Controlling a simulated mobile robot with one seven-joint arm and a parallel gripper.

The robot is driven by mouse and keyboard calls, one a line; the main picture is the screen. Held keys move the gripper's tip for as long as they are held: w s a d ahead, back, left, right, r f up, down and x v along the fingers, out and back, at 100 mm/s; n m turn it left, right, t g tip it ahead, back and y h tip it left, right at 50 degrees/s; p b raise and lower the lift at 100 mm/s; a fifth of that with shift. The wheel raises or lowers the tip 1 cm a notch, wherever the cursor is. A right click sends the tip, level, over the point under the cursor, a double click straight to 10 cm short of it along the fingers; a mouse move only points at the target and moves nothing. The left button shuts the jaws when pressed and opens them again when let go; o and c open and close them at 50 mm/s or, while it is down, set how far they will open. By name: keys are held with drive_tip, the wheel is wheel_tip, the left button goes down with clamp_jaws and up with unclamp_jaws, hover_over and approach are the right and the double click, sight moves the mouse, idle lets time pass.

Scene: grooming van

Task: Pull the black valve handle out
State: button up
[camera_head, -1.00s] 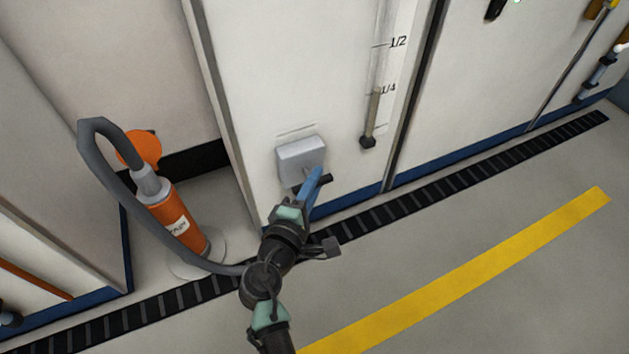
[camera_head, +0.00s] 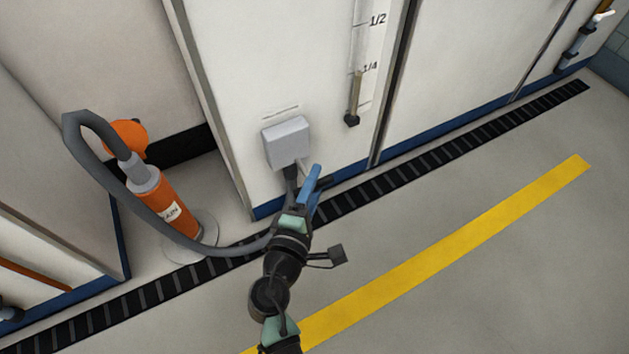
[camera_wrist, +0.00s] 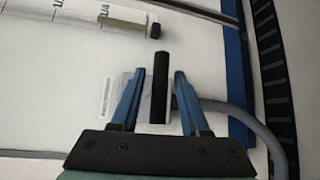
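The black valve handle (camera_wrist: 160,85) shows in the wrist view as a straight dark bar in front of a pale box. My gripper (camera_wrist: 159,74) is open, with one blue finger on each side of the handle and a visible gap to both. In the head view my gripper (camera_head: 311,180) is just below and right of the grey wall box (camera_head: 287,142). I cannot tell how the handle joins the box.
A grey hose (camera_head: 85,140) loops from an orange canister (camera_head: 165,205) toward the box. A level gauge (camera_head: 354,100) hangs on the white panel to the right. A dark floor grate (camera_head: 440,146) runs along the wall. The floor around the yellow stripe (camera_head: 480,230) is clear.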

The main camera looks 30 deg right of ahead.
drive_tip(key=shift+s, duration=0.1)
drive_tip(key=p+v, duration=0.5)
drive_tip(key=v, duration=0.8)
idle(0.4)
